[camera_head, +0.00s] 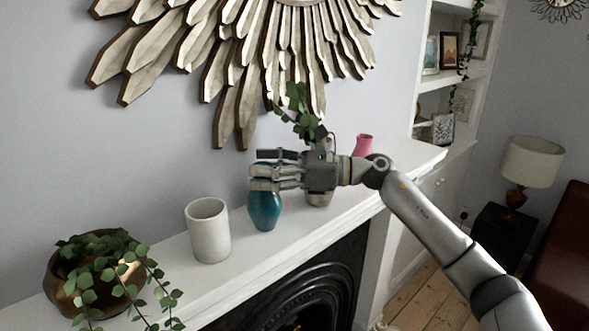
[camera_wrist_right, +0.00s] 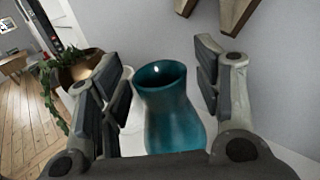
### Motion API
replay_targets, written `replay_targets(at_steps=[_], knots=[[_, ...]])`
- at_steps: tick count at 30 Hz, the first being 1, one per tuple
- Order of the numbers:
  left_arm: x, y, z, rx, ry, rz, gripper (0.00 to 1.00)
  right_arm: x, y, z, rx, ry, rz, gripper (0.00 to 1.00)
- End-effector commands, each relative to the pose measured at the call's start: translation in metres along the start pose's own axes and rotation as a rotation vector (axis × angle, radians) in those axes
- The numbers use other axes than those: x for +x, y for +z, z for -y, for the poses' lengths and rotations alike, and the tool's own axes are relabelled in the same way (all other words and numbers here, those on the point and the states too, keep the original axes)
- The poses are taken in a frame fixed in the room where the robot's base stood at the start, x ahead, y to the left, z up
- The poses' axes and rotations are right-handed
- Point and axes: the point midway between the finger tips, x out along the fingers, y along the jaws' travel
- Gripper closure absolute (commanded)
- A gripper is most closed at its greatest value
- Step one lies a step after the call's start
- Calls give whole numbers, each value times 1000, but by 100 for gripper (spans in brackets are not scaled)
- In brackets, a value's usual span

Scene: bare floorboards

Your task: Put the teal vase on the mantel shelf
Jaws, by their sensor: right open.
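The teal vase (camera_head: 264,214) stands upright on the white mantel shelf (camera_head: 274,253), right of a white cup-like vase. My right gripper (camera_head: 268,172) is at the top of the teal vase in the head view and hides its rim. In the right wrist view, the teal vase (camera_wrist_right: 172,108) is between the open fingers of my right gripper (camera_wrist_right: 165,85), with gaps visible beside its rim. The vase's lower part is hidden there by the gripper body. My left gripper is not in either view.
A white cylindrical vase (camera_head: 208,231) and a bronze pot with a trailing plant (camera_head: 88,276) stand on the shelf to the left. A potted plant (camera_head: 299,115) and a pink vase (camera_head: 362,146) are behind my right arm. A sunburst wall piece (camera_head: 225,60) hangs above.

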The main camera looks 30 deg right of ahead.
Motion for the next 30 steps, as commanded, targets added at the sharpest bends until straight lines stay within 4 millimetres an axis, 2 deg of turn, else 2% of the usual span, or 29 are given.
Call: replay_targets(at_steps=[1, 6, 15, 21, 30], knots=[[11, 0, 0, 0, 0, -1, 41, -9, -7, 1, -2, -5, -3, 40], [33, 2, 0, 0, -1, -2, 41, -43, -10, 1, -1, -5, -5, 40], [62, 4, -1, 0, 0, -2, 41, -97, -6, 1, 1, -3, -2, 40], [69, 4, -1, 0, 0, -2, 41, -113, -3, 0, 0, -1, -1, 40], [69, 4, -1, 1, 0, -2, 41, -116, -1, 0, 0, 0, -1, 40]])
